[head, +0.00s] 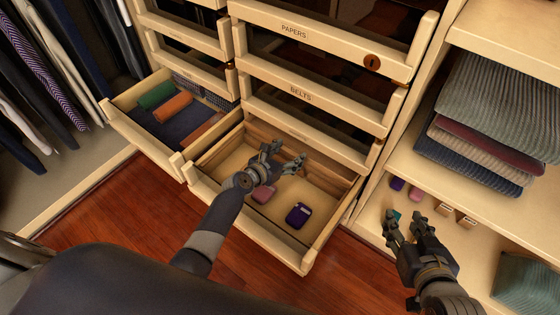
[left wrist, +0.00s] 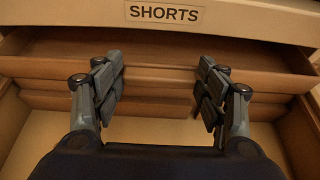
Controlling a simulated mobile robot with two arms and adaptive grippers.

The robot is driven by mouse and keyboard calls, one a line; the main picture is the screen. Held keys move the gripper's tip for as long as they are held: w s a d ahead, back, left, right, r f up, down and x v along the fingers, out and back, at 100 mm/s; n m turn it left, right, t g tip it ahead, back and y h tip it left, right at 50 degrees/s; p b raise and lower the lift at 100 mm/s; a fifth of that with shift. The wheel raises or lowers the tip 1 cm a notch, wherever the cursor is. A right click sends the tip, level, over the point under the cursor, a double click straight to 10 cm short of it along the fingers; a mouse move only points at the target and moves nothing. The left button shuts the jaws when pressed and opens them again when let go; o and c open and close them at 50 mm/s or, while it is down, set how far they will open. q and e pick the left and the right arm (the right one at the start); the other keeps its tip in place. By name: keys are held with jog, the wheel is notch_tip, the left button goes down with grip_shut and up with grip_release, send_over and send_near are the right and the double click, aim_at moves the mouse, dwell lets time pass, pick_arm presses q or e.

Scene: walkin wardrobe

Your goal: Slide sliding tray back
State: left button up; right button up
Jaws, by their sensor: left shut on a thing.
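The pulled-out sliding tray (head: 318,190) is a pale wooden open box low in the middle of the head view. The left wrist view shows both fingers (left wrist: 160,85) in front of wooden rails; the exact contact is unclear. My right gripper (head: 407,224) is open and empty, beside the right-hand shelves.
Another pulled-out tray (head: 114,115) with rolled cloths stands close on the left. Closed drawers marked PAPERS and BELTS (head: 300,95) rise above. Folded knitwear (head: 490,110) and small items fill the right shelves (head: 520,235). Clothes hang far left. Red wooden floor (head: 90,215) is clear in front.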

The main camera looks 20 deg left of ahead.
pick_arm(q)
jog(key=shift+w+d, duration=0.2)
jog(key=shift+w, duration=0.3)
jog(key=o, duration=1.5)
jog(key=v, duration=1.2)
